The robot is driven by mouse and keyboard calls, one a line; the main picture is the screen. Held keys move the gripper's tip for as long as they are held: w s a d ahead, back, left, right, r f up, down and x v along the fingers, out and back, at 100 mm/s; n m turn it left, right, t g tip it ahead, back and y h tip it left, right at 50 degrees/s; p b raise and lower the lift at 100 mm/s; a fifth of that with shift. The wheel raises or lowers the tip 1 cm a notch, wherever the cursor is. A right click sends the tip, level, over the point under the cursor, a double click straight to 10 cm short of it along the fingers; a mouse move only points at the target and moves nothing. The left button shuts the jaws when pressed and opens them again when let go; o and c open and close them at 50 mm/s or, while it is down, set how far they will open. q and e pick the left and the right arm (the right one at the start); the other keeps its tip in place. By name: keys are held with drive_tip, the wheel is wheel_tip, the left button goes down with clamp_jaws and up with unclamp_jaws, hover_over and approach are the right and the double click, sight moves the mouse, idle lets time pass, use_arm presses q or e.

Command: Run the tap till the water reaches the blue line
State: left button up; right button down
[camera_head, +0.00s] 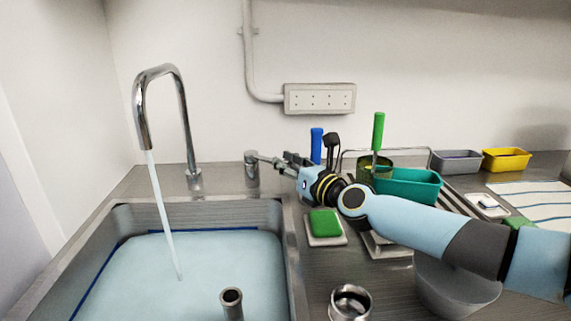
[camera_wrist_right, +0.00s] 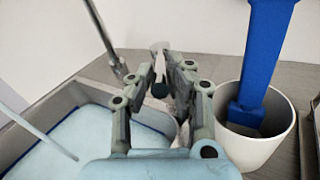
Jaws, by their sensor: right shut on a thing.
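The tap spout (camera_head: 182,115) arches over the left side of the sink (camera_head: 295,255), and a stream of water (camera_head: 163,215) runs from it. Pale water (camera_head: 190,265) fills the basin up close under the blue line (camera_head: 100,268), with the surface almost touching it; any small gap is hard to tell. The tap's lever post (camera_head: 252,175) stands at the sink's back right corner. My right gripper (camera_head: 283,163) is shut on the tap lever (camera_head: 264,158); in the right wrist view the fingers (camera_wrist_right: 165,80) close around its end. My left gripper is not in view.
A green sponge (camera_head: 324,222) lies on a dish right of the sink. A white cup (camera_wrist_right: 280,128) with a blue-handled tool stands beside my right gripper. A teal bin (camera_head: 408,186) is behind my arm. A pipe (camera_head: 231,300) stands in the water.

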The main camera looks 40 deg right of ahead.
drive_tip(key=shift+a, duration=0.15)
drive_tip(key=w+a+m+g+h+p, duration=0.2)
drive_tip(key=w+a+m+g+h, duration=0.1)
drive_tip(key=a+m+h, duration=0.4)
drive_tip(key=shift+w+a+g+h, duration=0.2)
drive_tip(key=shift+a+g+h, duration=0.25)
drive_tip(key=shift+g+h, duration=0.6)
drive_tip(key=shift+h, duration=0.45)
drive_tip(key=c, duration=1.3)
unclamp_jaws()
drive_tip(key=shift+t, duration=0.25)
